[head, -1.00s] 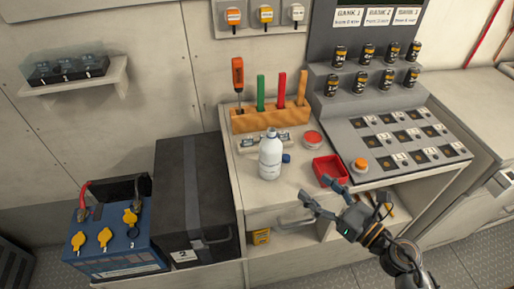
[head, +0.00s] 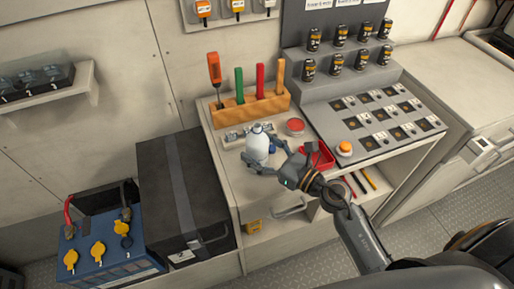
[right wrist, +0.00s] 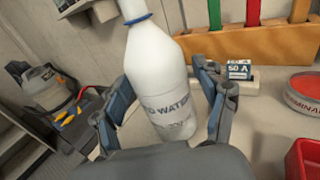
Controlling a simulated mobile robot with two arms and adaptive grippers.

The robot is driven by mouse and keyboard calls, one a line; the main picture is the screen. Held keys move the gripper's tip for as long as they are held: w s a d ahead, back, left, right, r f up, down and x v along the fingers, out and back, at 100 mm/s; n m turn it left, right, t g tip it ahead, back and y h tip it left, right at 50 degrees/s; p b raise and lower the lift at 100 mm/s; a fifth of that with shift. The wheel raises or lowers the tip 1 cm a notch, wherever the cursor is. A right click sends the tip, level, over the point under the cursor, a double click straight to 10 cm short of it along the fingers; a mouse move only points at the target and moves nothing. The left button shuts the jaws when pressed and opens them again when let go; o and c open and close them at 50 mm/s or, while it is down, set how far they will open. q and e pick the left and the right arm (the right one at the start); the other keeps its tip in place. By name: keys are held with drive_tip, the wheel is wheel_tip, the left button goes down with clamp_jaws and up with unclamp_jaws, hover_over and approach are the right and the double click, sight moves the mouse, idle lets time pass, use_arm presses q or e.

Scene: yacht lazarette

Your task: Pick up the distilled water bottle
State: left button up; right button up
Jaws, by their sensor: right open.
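The distilled water bottle (head: 257,147) is white and stands upright on the workbench top; in the right wrist view (right wrist: 158,75) its label partly reads "WATER" and its top is cut off by the frame edge. My right gripper (head: 264,158) is open, with its fingers on both sides of the bottle; in the right wrist view (right wrist: 163,92) the bottle stands between the two fingers. A gap shows beside the right finger; contact on the left cannot be told. My left gripper is not in view.
A wooden tool rack (head: 250,108) stands behind the bottle. A red round tin (head: 295,126) and a red tray (head: 322,160) are to its right. A black box (head: 187,195) and a blue battery (head: 105,245) stand to the left.

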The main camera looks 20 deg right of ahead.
drive_tip(key=x, duration=0.3)
drive_tip(key=p+x, duration=0.1)
drive_tip(key=shift+w+a+f, duration=0.2)
drive_tip(key=shift+w+f, duration=0.1)
drive_tip(key=shift+f, duration=0.05)
drive_tip(key=shift+s+d, duration=0.1)
drive_tip(key=shift+c, duration=0.2)
clamp_jaws()
